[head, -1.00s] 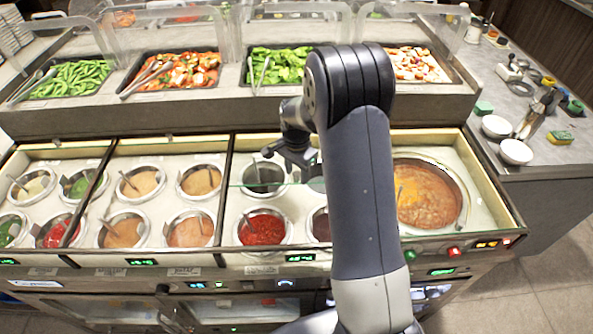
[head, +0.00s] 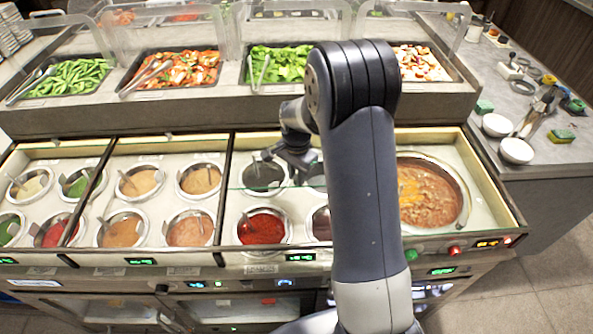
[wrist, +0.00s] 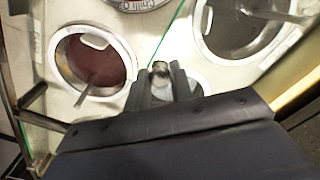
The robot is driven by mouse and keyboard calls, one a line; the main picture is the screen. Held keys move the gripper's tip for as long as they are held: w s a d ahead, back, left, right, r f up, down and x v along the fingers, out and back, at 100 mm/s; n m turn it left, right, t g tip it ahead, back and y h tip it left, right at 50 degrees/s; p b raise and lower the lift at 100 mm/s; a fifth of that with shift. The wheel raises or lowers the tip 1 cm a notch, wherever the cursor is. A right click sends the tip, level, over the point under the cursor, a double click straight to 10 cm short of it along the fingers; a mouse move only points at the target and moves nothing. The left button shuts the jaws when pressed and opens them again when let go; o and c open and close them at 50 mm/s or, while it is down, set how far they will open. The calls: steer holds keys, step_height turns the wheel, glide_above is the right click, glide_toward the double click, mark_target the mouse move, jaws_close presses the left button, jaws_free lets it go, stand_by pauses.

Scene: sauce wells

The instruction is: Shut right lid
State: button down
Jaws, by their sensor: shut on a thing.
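The right lid (head: 250,189) is a clear glass panel over the right-hand sauce wells. It shows mainly as a thin green edge line across them. In the wrist view the lid's green edge (wrist: 171,40) runs down to my fingertips. My gripper (head: 288,157) is low over the back of the right section, beside a dark sauce well (head: 262,178). In the wrist view my gripper (wrist: 161,75) is shut on a small pale and dark piece at the lid's edge, seemingly its handle. My arm hides much of the lid's right part.
Below the glass edge is a red sauce well (head: 264,228). A large orange-brown soup pot (head: 428,193) stands right of my arm. Left sections hold several sauce wells with ladles. A raised shelf (head: 180,110) with food trays runs behind.

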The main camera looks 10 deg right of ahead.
steer(key=s+a+b, duration=0.2)
steer(key=s, duration=1.1)
steer(key=shift+a, duration=0.3)
steer(key=c, duration=1.2)
jaws_free()
steer(key=shift+c, duration=0.2)
steer(key=shift+w, duration=0.1)
step_height(320, 180, up, 11)
steer(key=shift+b, duration=0.35)
steer(key=shift+f, duration=0.1)
steer(key=shift+c, duration=0.3)
